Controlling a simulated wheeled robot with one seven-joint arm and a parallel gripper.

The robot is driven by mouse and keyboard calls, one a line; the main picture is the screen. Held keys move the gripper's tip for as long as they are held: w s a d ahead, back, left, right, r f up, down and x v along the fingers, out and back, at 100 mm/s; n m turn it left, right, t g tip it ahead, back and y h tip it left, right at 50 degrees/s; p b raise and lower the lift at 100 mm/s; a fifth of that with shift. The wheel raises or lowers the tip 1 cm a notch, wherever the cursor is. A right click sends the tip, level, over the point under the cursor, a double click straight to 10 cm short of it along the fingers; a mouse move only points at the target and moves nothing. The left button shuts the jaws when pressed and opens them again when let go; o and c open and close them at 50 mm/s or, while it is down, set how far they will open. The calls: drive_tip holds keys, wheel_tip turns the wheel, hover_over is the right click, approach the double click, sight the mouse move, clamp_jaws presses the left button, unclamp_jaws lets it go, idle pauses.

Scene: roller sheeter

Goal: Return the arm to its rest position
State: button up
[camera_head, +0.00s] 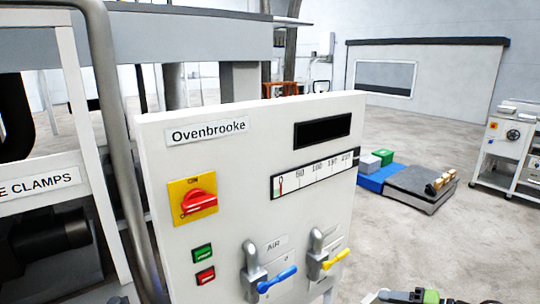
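Part of my arm shows at the bottom edge of the head view, right of centre, with green, black and pale grey parts. What looks like my gripper (390,297) is cut off by the frame edge, so I cannot tell if it is open or shut. It appears low and to the right of the white Ovenbrooke control panel (235,160), apart from it in the picture. Nothing held can be seen. The rest of the arm is out of frame.
The panel carries a red rotary switch (198,202), green and red buttons, a blue-handled air valve (276,280) and a yellow-handled valve (335,259). A low dark platform (418,186) and a white cart (505,150) stand at right. Open floor lies between.

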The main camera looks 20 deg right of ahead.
drive_tip(key=a+r+n+g+h+p, duration=0.1)
drive_tip(key=a+r+n+g+h, duration=0.25)
drive_tip(key=a, duration=0.75)
drive_tip(key=a+r+n+g+h, duration=0.25)
drive_tip(key=a+r+g, duration=0.25)
drive_tip(key=a, duration=0.6)
drive_tip(key=s+a+r+n+t+h, duration=0.1)
drive_tip(key=s+a+r+n, duration=0.1)
drive_tip(key=s, duration=0.5)
drive_tip(key=s+a+r+n+t+h+p, duration=0.1)
drive_tip(key=s+a+r, duration=0.3)
drive_tip(key=s, duration=0.4)
drive_tip(key=shift+s+a+n+t, duration=0.15)
drive_tip(key=shift+a+n+t, duration=0.15)
drive_tip(key=shift+n+t, duration=0.3)
drive_tip(key=shift+r, duration=0.1)
drive_tip(key=shift+a, duration=0.15)
